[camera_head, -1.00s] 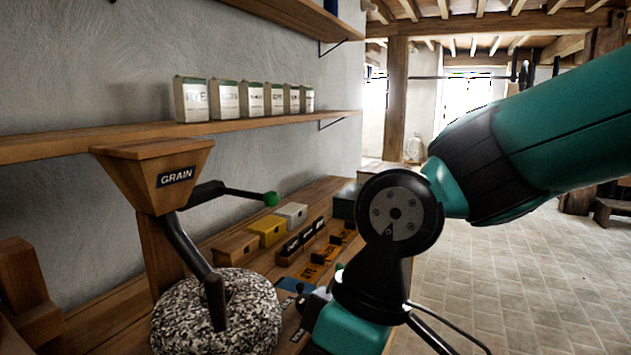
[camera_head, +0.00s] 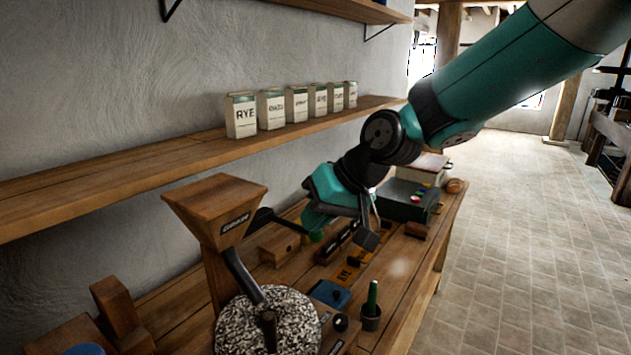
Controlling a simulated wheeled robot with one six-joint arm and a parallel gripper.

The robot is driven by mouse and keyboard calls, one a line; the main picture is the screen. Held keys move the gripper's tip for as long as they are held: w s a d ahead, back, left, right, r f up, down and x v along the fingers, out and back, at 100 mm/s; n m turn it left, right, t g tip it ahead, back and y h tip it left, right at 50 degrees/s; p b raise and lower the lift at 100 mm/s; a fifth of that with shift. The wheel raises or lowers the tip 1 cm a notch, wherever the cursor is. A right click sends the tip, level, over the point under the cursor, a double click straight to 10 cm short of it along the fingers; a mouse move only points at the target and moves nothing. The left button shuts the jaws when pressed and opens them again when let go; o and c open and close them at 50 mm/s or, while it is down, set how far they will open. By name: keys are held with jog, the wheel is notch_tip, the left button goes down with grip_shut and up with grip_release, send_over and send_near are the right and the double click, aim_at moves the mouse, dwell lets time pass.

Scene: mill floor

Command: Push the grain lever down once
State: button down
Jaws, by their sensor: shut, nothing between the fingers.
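The grain lever (camera_head: 264,217) is a black bar beside the wooden hopper marked GRAIN (camera_head: 214,206). It reaches right from the hopper, and its far part runs behind or against my teal wrist. A green patch under the wrist looks like its knob, but I cannot tell whether my wrist touches it. My gripper (camera_head: 368,239) is shut and empty, dark grey, pointing down to the right of the lever, over the bench. The speckled millstone (camera_head: 268,325) lies below the hopper's black spout.
A shelf (camera_head: 190,153) with several labelled bags runs along the wall above. The bench holds wooden boxes, RYE plates, a blue piece (camera_head: 329,293), a cup with a green stick (camera_head: 371,310) and a dark box (camera_head: 406,200) farther back. Open tiled floor lies right.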

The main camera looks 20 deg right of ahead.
jog(key=w+d+r+m+t+p, duration=0.2)
jog(key=w+d+r+p, duration=0.1)
jog(key=w, duration=0.5)
notch_tip(320, 180, up, 2)
jog(key=shift+w+d+r+p, duration=0.15)
jog(key=shift+w+d+p, duration=0.15)
jog(key=shift+p, duration=0.2)
jog(key=b, duration=0.7)
send_near(291, 225)
jog(key=shift+w+f, duration=0.4)
jog(key=shift+f, duration=0.45)
jog(key=shift+f, duration=0.1)
jog(key=shift+f, duration=0.3)
